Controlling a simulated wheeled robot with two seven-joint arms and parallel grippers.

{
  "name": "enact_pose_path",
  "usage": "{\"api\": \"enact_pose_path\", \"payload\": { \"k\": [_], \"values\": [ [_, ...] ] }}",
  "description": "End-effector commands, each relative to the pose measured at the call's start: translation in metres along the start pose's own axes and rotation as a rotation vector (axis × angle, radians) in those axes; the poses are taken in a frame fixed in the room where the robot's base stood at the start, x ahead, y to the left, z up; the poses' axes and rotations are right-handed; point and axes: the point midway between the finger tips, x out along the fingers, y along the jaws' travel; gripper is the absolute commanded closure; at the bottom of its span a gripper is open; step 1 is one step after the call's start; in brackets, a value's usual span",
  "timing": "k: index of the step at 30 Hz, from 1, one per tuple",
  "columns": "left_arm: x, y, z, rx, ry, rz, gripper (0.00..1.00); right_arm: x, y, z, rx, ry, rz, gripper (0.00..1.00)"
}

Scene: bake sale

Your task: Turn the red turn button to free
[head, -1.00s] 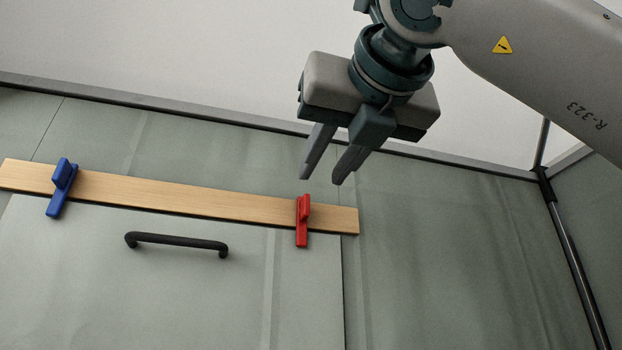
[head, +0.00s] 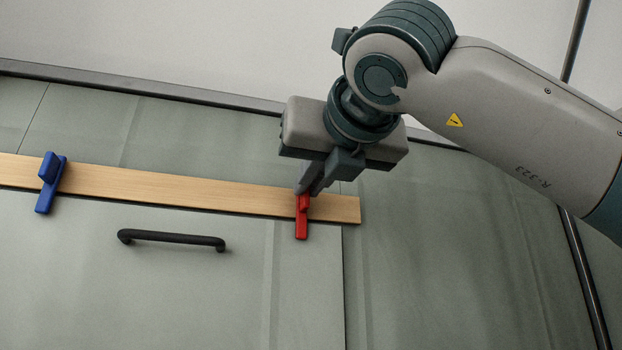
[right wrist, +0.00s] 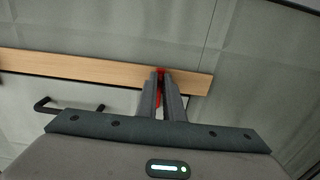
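The red turn button (head: 302,222) sits on the wooden rail near its right end. Its long part points straight down over the top edge of the grey door panel (head: 190,285). My right gripper (head: 308,188) is at the upper part of the button, its fingers close together with the raised grip between their tips. In the right wrist view, red (right wrist: 160,71) shows between the fingertips, and the fingers hide much of the button. My left gripper is not in view.
The wooden rail (head: 180,188) runs across the cabinet front. A blue turn button (head: 47,184) sits on it at left, pointing down and slightly tilted. A black handle (head: 172,238) is on the panel. The surface right of the rail is clear.

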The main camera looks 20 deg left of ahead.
Motion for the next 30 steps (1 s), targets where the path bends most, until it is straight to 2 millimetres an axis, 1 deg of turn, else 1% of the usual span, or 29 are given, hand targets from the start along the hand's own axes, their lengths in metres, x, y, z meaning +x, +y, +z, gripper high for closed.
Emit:
{"api": "enact_pose_path", "payload": {
  "k": [11, 17, 23, 30],
  "values": [
    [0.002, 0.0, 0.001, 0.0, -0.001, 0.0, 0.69, 0.0, 0.0, 0.0, -0.015, 0.0, 0.0, 1.0],
    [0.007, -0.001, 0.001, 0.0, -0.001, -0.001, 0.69, 0.0, 0.001, -0.002, -0.073, 0.001, 0.0, 1.0],
    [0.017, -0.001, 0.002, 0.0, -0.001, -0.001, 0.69, 0.0, 0.003, -0.003, -0.19, 0.0, -0.001, 1.0],
    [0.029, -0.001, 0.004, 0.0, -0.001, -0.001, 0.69, 0.0, 0.005, -0.004, -0.393, 0.0, -0.001, 1.0]
  ]
}}
